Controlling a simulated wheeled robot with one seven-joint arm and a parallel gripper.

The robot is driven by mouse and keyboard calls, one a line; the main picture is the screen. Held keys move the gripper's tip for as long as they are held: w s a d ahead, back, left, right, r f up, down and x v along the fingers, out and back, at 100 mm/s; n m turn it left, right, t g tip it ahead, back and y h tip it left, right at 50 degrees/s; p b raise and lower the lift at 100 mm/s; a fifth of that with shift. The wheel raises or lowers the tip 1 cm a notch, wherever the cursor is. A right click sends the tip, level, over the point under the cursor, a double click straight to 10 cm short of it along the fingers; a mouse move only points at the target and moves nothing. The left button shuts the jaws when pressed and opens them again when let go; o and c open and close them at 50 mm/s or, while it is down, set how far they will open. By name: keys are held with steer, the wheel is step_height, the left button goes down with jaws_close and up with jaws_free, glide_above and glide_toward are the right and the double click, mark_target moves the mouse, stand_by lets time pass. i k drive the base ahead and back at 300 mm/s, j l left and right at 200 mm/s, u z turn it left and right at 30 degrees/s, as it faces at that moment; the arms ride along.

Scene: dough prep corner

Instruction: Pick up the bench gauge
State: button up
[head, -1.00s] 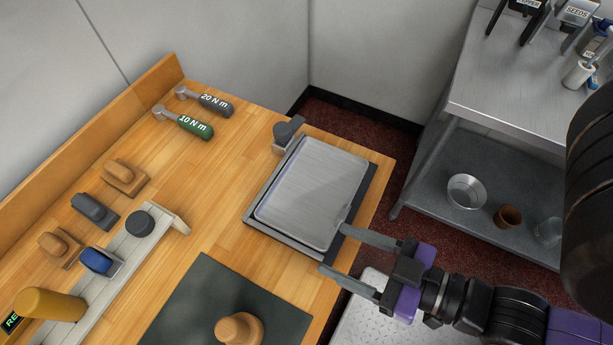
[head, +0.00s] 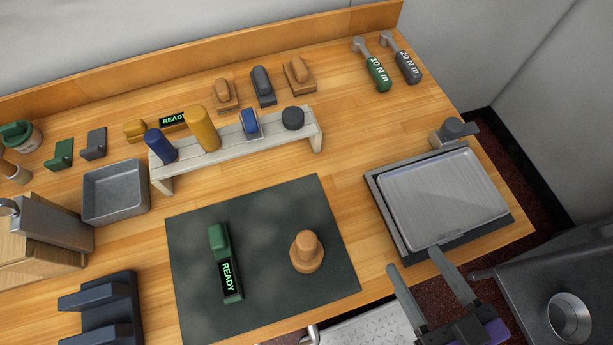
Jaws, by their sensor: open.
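Two devices with a lit READY display could be the bench gauge; nothing in view names it. One is a green-handled device (head: 220,245) lying on the dark mat (head: 185,290). The other is a yellow one (head: 135,130) at the back, partly hidden behind the raised rack. My gripper (head: 416,262) is open and empty at the front edge of the bench, right of the mat and just in front of the metal plate. It is well apart from both devices.
A wooden knob (head: 307,252) stands on the mat's right half. The metal plate (head: 445,195) sits at the right. A grey tray (head: 116,192) and a dark cradle (head: 105,310) are at the left.

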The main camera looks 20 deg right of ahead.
mark_target(220, 239)
steer(key=u, duration=0.8)
steer(key=k+j, duration=0.05)
